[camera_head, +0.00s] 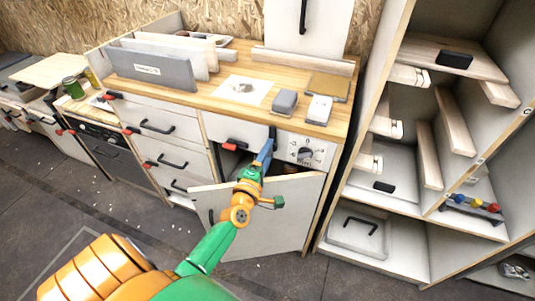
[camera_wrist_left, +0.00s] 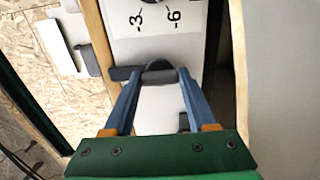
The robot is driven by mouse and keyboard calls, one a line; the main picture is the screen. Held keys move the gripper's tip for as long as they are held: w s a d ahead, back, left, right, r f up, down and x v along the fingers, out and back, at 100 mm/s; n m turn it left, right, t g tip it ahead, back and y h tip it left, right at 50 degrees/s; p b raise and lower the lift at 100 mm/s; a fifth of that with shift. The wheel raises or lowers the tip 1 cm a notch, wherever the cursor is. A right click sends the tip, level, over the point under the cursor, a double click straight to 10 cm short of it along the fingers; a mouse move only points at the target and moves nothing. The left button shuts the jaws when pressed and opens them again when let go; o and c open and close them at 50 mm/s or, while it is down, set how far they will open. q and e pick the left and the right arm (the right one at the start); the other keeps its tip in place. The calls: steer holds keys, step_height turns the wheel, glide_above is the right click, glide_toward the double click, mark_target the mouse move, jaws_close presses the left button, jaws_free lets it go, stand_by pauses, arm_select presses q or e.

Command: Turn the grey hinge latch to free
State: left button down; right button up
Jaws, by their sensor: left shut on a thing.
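The dark grey hinge latch (camera_head: 272,131) is at the left edge of the white dial panel, just under the worktop. In the left wrist view the latch (camera_wrist_left: 157,72) is a bar lying crosswise with a rounded middle. My left gripper (camera_head: 267,148) has its blue fingers at the latch. In the left wrist view the fingers (camera_wrist_left: 157,84) stand on either side of the latch's middle, shut on it. The fingertips partly hide the latch in the head view. My right gripper is not in view.
A white cabinet door (camera_head: 265,222) stands open below my left gripper. A black-and-red latch (camera_head: 236,145) is to its left. The dial panel (camera_head: 306,152) is close on the right. Grey and white blocks (camera_head: 285,101) stand on the worktop (camera_head: 215,97) above. An open shelf (camera_head: 400,230) is at the right.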

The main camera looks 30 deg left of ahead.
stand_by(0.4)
arm_select(q)
steer(key=shift+c, duration=1)
jaws_free()
steer(key=shift+s, duration=0.1)
steer(key=v, duration=0.7)
steer(key=shift+d, duration=0.15)
